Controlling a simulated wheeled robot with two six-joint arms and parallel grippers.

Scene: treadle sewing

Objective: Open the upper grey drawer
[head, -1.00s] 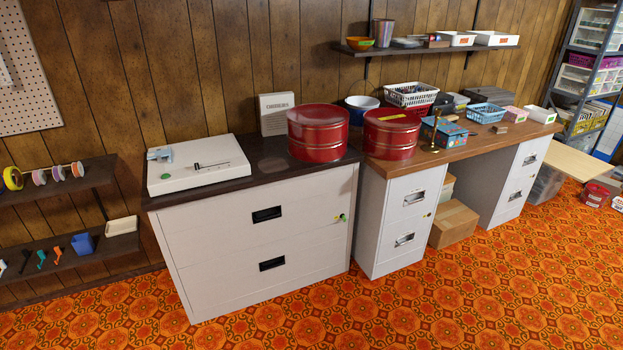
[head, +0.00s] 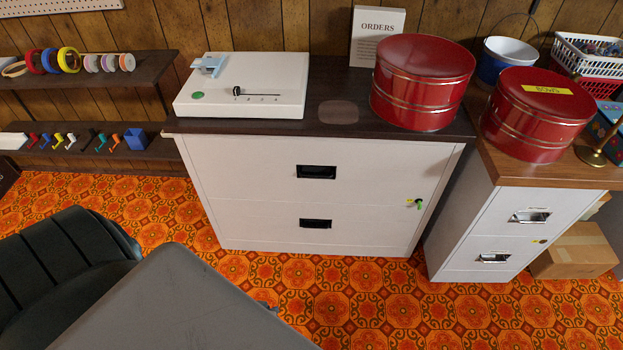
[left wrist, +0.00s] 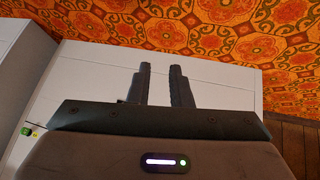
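The wide grey cabinet (head: 215,200) stands below the dark top in the head view. Its upper grey drawer (head: 260,165) is shut, with a black recessed handle (head: 316,172) at mid-width. The lower drawer (head: 260,225) is shut too. A key with a green tag (head: 416,203) sits in the lock at the right. In the left wrist view, my left gripper (left wrist: 160,75) is empty, its two dark fingers apart with a narrow gap, in front of the pale cabinet face (left wrist: 95,75). The handles are hidden there. My right gripper is not in view.
A white device (head: 245,85), a sign (head: 377,35) and a red tin (head: 422,80) stand on the cabinet. A second red tin (head: 537,110) is on the wooden desk (head: 490,160) at right. The patterned carpet (head: 350,290) before the cabinet is clear.

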